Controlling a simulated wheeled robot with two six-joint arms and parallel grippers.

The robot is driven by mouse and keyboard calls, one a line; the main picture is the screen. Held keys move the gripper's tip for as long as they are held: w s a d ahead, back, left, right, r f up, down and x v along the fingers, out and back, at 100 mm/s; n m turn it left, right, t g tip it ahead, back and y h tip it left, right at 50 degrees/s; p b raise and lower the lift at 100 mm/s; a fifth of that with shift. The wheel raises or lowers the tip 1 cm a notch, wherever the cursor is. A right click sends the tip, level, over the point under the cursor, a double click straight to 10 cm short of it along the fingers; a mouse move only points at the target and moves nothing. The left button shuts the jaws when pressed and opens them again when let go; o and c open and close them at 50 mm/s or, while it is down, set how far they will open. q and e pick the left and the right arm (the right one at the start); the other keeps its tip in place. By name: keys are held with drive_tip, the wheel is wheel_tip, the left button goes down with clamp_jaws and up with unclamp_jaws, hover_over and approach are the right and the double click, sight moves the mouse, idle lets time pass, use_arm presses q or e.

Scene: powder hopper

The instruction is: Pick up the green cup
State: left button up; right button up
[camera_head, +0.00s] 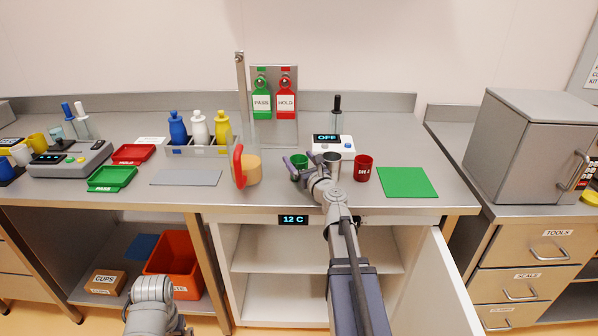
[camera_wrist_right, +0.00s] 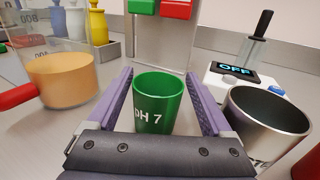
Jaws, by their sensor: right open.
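The green cup (camera_head: 299,174) stands upright on the steel bench in the head view, partly hidden by my right gripper. In the right wrist view the green cup (camera_wrist_right: 158,101) looks empty and carries a white label ending in "H 7". My right gripper (camera_head: 298,162) is open, with its purple fingers on either side of the cup. In the right wrist view a gap shows between the cup and the fingers of the gripper (camera_wrist_right: 159,76). Part of my left arm shows at the bottom of the head view, but its gripper does not.
A metal cup (camera_head: 333,159) stands close on the right, with a red cup (camera_head: 363,170) beyond it. A beaker of orange powder (camera_head: 251,172) with a red handle stands on the left. A device reading "OFF" (camera_head: 333,145) is behind. A green mat (camera_head: 406,182) lies right.

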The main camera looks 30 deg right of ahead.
sight(296, 156)
drive_tip(key=w, duration=0.4)
drive_tip(key=shift+d+f, duration=0.2)
drive_tip(key=shift+f, duration=0.05)
drive_tip(key=c, duration=1.2)
drive_tip(key=shift+r, duration=0.2)
wheel_tip(296, 156, up, 10)
drive_tip(key=p, duration=1)
drive_tip(key=shift+f, duration=0.2)
